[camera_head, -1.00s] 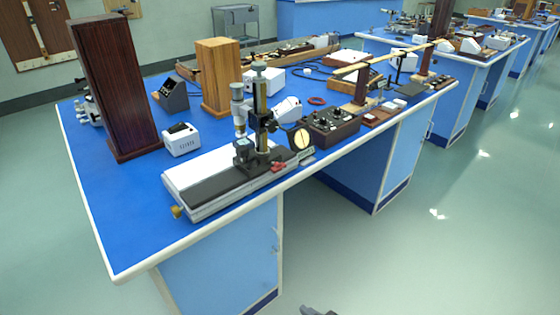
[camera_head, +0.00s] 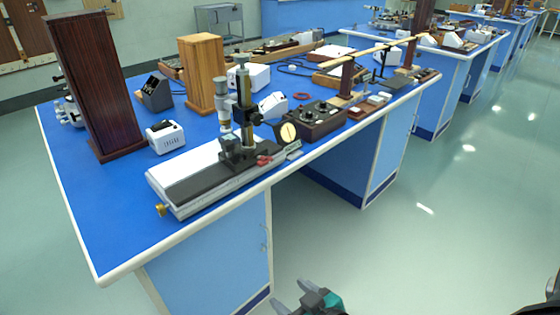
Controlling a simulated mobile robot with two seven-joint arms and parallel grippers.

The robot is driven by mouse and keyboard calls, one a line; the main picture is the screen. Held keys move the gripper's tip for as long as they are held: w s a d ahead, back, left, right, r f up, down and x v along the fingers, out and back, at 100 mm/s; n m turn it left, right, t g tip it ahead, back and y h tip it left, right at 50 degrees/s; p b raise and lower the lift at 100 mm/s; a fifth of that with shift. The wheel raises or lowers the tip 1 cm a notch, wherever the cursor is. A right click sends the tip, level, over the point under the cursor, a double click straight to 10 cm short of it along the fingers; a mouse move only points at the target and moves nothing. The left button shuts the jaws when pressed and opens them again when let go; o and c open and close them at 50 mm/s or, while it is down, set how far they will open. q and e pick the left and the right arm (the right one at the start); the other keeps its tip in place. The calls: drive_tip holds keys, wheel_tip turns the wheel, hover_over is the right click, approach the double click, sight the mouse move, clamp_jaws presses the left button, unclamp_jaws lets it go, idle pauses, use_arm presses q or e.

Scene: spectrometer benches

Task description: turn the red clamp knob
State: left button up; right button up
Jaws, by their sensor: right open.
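The red clamp knob (camera_head: 264,160) is small and sits low on the front side of the microscope-like instrument (camera_head: 238,153). This instrument has a dark upright column and stands on a long grey and white bed near the front edge of the blue bench. My right gripper (camera_head: 298,296) shows at the bottom edge, partly cut off. It is open and empty, in front of the bench and well apart from the knob. My left gripper is not in view.
The blue bench top (camera_head: 90,215) is bare at its left end. A dark wooden box (camera_head: 95,85), a light wooden box (camera_head: 203,75) and a white device (camera_head: 165,136) stand behind the instrument. A dark control box (camera_head: 313,120) is to its right. The floor (camera_head: 430,235) is clear.

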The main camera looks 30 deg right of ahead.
drive_tip(key=w+d+b, duration=0.1)
drive_tip(key=w+d+t, duration=0.1)
drive_tip(key=w, duration=0.1)
drive_tip(key=w+d+t+b, duration=0.1)
drive_tip(key=shift+w+f+m+h+b, duration=0.25)
drive_tip(key=shift+f+m+h+b, duration=0.05)
drive_tip(key=n+t+y+b, duration=0.2)
drive_tip(key=t+y+b, duration=0.3)
drive_tip(key=t+b, duration=0.45)
approach(267, 164)
drive_tip(key=shift+g, duration=0.95)
drive_tip(key=b+x, duration=0.1)
drive_tip(key=x, duration=0.2)
drive_tip(key=b+x, duration=0.1)
drive_tip(key=x, duration=0.1)
drive_tip(key=r+b+x, duration=0.1)
drive_tip(key=x, duration=0.2)
drive_tip(key=shift+w+d+r, duration=0.1)
drive_tip(key=shift+d+r, duration=0.1)
drive_tip(key=shift+w+r, duration=0.1)
drive_tip(key=shift+w, duration=0.1)
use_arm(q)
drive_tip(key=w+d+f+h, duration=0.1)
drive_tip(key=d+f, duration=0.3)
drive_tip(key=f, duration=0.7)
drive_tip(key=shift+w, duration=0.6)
use_arm(e)
drive_tip(key=shift+w+a+r, duration=0.1)
drive_tip(key=shift+w, duration=0.1)
